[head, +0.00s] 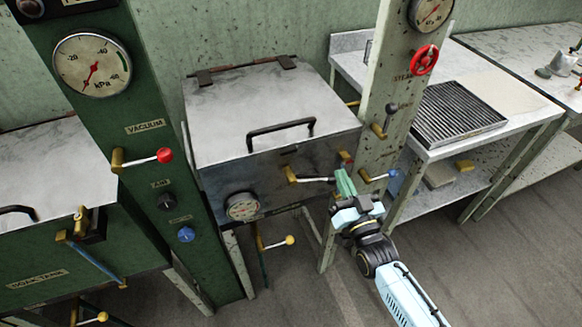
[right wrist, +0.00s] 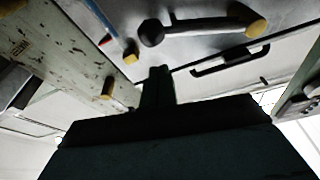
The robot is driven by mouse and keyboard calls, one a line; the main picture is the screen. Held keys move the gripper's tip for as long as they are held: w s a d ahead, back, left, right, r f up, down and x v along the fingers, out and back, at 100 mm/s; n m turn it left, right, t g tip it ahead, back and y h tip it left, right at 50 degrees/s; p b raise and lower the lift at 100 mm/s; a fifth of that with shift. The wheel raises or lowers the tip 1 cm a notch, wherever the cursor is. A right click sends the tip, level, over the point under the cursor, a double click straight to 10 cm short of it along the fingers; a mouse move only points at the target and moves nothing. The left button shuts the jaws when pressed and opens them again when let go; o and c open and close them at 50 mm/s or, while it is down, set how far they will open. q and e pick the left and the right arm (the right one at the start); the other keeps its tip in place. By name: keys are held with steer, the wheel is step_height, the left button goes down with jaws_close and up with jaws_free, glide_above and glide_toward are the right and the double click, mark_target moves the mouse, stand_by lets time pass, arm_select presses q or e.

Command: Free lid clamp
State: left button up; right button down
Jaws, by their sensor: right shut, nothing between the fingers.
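A steel basin with a flat closed lid (head: 265,98) and a black bar handle (head: 283,130) stands in the middle of the head view. On its front is a brass-ended lever (head: 305,179), which looks like the lid clamp, lying about level. It also shows in the right wrist view as a bar with a dark knob (right wrist: 200,30). My right gripper (head: 344,182) is shut and empty, just right of the lever's free end; whether they touch I cannot tell. Its dark fingers show in the wrist view (right wrist: 158,85). My left gripper is not in view.
A green column (head: 140,100) with a red-knobbed lever (head: 165,155) stands left of the basin. A pale post (head: 378,90) with brass valves and a red wheel (head: 424,60) stands close right of my gripper. Open floor (head: 440,250) lies in front.

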step_height(320, 180, down, 2)
steer(key=m+h+b, duration=0.1)
steer(key=m, duration=0.2)
steer(key=shift+a+f, duration=0.15)
steer(key=shift+f, duration=0.1)
stand_by(0.3)
steer(key=shift+s, duration=0.1)
steer(key=s+d+r+p, duration=0.1)
steer(key=s+d+p, duration=0.2)
steer(key=s, duration=0.7)
steer(key=shift+s+d+r, duration=0.15)
steer(key=shift+s+d, duration=0.25)
steer(key=shift+d, duration=0.1)
